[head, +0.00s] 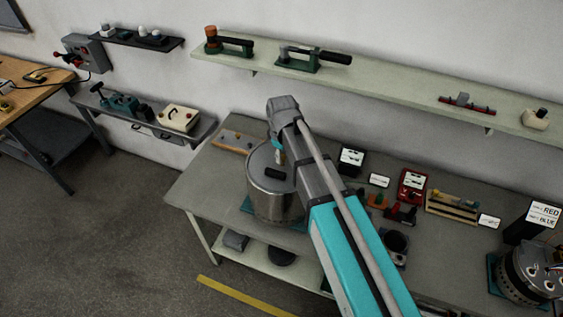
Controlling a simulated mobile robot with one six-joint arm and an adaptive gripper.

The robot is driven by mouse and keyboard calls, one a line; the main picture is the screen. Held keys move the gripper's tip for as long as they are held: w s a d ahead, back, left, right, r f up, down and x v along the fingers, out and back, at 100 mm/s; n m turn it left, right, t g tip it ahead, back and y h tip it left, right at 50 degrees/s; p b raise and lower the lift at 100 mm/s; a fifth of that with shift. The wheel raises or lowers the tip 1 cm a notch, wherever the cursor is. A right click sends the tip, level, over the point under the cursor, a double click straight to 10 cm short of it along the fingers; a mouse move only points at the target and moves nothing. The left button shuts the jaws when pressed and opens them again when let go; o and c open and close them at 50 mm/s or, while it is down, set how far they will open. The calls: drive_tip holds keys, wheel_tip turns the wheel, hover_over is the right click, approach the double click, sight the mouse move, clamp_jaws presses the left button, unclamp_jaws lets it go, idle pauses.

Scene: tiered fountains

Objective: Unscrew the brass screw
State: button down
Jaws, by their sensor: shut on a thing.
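My gripper (280,156) shows only in part in the head view, below my wrist and in front of the steel drum's lid. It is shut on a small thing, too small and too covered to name. I cannot make out a brass screw anywhere in this view. The steel drum (273,202) stands upright on a teal base near the left of the workbench. A dark block-like part (273,172) shows at its top. My arm hides the drum's right side and part of the bench behind it.
The workbench (208,183) holds a wooden board (233,141), a red-framed meter (412,186), a wooden rack (452,206) and a second drum (528,272). A long wall shelf (390,82) with tools runs above. Open floor lies at lower left, with a yellow line (244,296).

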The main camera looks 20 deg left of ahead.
sight(282, 155)
drive_tip(key=shift+r+p, duration=0.45)
drive_tip(key=shift+p, duration=0.05)
drive_tip(key=shift+r+p, duration=1.05)
drive_tip(key=shift+r, duration=0.1)
drive_tip(key=shift+s, duration=0.1)
